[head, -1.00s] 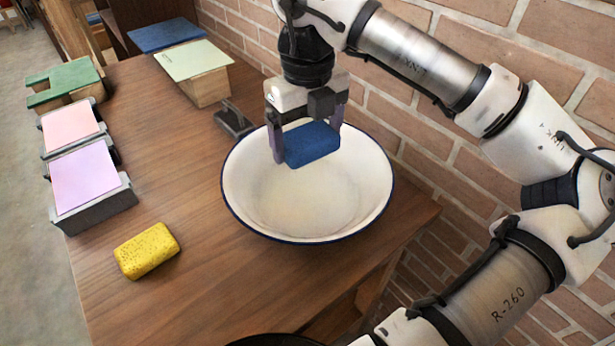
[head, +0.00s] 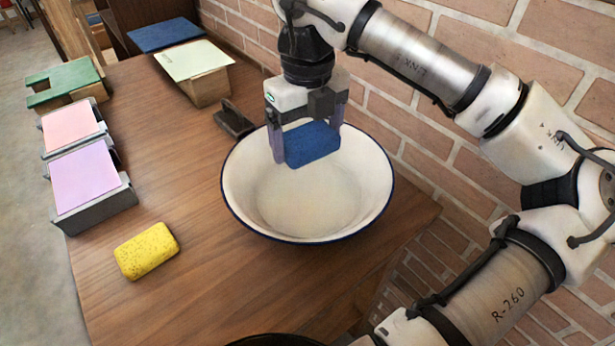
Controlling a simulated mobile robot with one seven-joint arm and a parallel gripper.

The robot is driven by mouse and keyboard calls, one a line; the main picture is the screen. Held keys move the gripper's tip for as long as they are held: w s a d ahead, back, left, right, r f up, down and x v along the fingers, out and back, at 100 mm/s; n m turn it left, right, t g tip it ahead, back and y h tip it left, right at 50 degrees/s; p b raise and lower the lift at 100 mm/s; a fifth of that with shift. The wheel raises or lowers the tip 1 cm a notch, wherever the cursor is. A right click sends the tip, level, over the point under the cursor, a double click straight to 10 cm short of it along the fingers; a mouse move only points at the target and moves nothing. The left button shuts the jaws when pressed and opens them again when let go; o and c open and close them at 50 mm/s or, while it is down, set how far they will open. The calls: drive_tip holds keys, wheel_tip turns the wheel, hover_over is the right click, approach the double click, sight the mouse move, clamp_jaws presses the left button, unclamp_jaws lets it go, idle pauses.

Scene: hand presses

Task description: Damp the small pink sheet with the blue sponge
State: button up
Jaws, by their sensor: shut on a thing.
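My gripper (head: 308,137) is shut on the blue sponge (head: 313,146), one finger on each side of it. It holds the sponge over the back part of the white basin (head: 245,205), which has a dark blue rim. Whether the sponge touches anything in the basin I cannot tell. The small pink sheet (head: 70,126) lies flat on a grey stand at the left edge of the table, well apart from my gripper. Part of the basin's back wall is hidden behind the gripper and sponge.
A lilac sheet (head: 84,177) lies on a grey stand in front of the pink one. A yellow sponge (head: 146,250) lies at front left. A green piece (head: 65,78), a pale green sheet (head: 193,60) and a blue board (head: 165,34) are farther back. The table's middle is clear; a brick wall stands right.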

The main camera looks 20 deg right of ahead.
sight(307, 134)
drive_tip(key=shift+r, duration=0.1)
drive_tip(key=shift+r+p, duration=1.15)
drive_tip(key=shift+r, duration=0.8)
wheel_tip(307, 134, up, 6)
drive_tip(key=p, duration=0.6)
drive_tip(key=shift+r, duration=0.25)
